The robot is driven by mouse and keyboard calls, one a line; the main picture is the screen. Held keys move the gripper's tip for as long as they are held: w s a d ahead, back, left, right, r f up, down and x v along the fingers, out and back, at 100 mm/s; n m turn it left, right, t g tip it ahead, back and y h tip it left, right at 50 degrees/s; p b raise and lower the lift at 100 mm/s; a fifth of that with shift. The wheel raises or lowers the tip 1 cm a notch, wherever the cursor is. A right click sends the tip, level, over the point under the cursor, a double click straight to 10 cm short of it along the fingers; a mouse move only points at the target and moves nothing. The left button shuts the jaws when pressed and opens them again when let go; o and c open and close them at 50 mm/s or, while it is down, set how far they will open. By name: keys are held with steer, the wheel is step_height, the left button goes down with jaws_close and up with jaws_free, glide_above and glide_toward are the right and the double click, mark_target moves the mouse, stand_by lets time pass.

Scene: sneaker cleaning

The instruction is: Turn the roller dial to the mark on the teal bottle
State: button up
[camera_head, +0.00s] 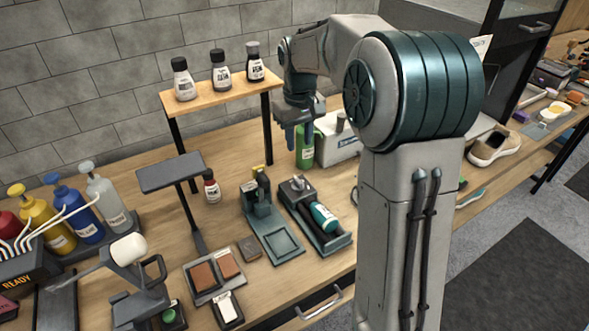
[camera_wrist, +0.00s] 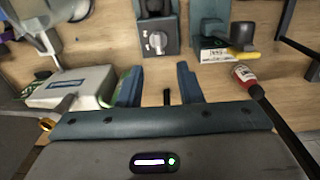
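The roller station (camera_head: 334,243) is a dark tray on the table, with the teal bottle (camera_head: 323,217) lying tilted on it. Its dial (camera_head: 298,183) sits on a dark block at the station's back end. In the wrist view the dial (camera_wrist: 157,40) is a round silver knob on a grey panel, ahead of my fingers. The teal bottle's mark cannot be made out. My gripper (camera_head: 300,135) points down, high above the back of the table and behind the station. In the wrist view its fingers (camera_wrist: 158,88) are apart, with nothing held between them.
A green bottle (camera_head: 305,157) and a white box (camera_head: 338,146) stand close by my gripper; the box shows left in the wrist view (camera_wrist: 72,88). A raised shelf (camera_head: 222,94) holds three small bottles. A red bottle (camera_head: 212,187) stands left; a teal stand (camera_head: 273,237) adjoins the station.

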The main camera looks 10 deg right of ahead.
mark_target(297, 179)
steer(key=f, duration=0.5)
steer(key=w+f, duration=0.1)
steer(key=f, duration=0.4)
steer(key=w+f+p, duration=0.1)
steer(key=f, duration=0.4)
steer(key=shift+w, duration=0.25)
jaws_close()
